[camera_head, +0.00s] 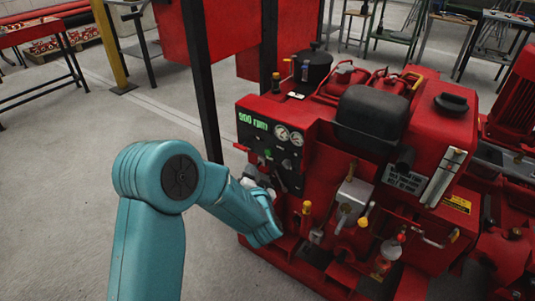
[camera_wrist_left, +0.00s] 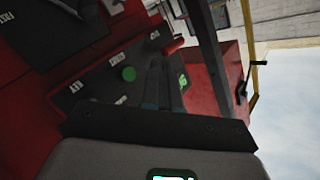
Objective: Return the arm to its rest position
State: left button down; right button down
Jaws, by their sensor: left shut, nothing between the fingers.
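My left arm (camera_head: 175,180) is teal and comes in from the lower left in the head view. It bends at a round joint and reaches right to the front of the red pumpset's control panel (camera_head: 245,147). My left gripper (camera_head: 280,184) is small and dark there, close to the panel's lower right part. In the left wrist view my left gripper's dark fingers (camera_wrist_left: 164,82) are together with nothing between them, beside a green button (camera_wrist_left: 128,73). Whether they touch the panel cannot be told. My right gripper is not in view.
The red pumpset (camera_head: 430,130) fills the right side, with gauges (camera_head: 289,136), valves and a black tank cover (camera_head: 370,115). A dark post (camera_head: 203,85) stands behind the arm. A yellow post (camera_head: 109,45) and tables stand farther back. The floor (camera_head: 60,180) at left is clear.

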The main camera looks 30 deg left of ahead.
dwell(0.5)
pick_arm(q)
jog(key=s+d+f+m+g+h, duration=0.1)
jog(key=s+d+f+m+h, duration=0.2)
jog(key=f, duration=0.7)
jog(key=s+d+f+g+h, duration=0.2)
jog(key=s+d+f+h, duration=0.3)
jog(key=f, duration=0.4)
jog(key=s+d+f+n+g+h, duration=0.25)
jog(key=s+d+f+g, duration=0.2)
jog(key=s+d, duration=0.35)
jog(key=s+d+f+n+g+h, duration=0.2)
jog(key=s+d+f+g+h, duration=0.4)
jog(key=s, duration=0.5)
notch_tip(320, 180, up, 31)
jog(key=t+y+p, duration=0.1)
jog(key=p, duration=2.8)
jog(key=shift+d+f+y, duration=0.15)
jog(key=shift+d+y, duration=0.2)
jog(key=shift+d, duration=0.05)
jog(key=shift+t, duration=0.25)
